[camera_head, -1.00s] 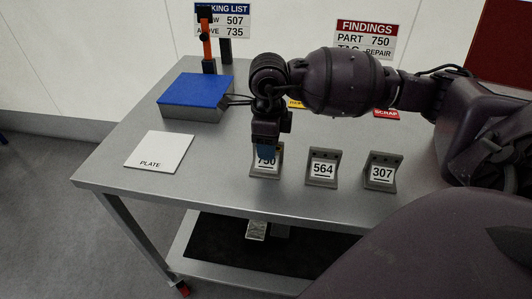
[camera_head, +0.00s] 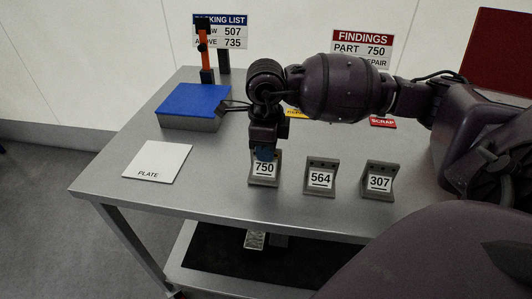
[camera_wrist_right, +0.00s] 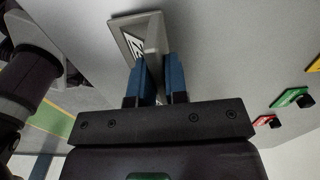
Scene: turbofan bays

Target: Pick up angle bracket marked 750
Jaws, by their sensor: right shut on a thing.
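The grey angle bracket marked 750 (camera_head: 264,169) stands near the front edge of the table, its label facing the head camera. My right gripper (camera_head: 265,153) comes down from above, and its blue fingertips are at the bracket's top edge. In the right wrist view, the bracket (camera_wrist_right: 133,36) has its upright plate between the two blue fingers (camera_wrist_right: 161,78), and the gripper is shut on it. The bracket seems to rest on the table; no clear gap shows below it. My left gripper is not in view.
Brackets marked 564 (camera_head: 320,178) and 307 (camera_head: 379,182) stand to the right. A white square marked PLATE (camera_head: 157,162) lies at the left. A blue-topped box (camera_head: 194,102) stands behind it. A FINDINGS sign (camera_head: 362,46) reads part 750. A red SCRAP marker (camera_head: 382,122) lies behind the arm.

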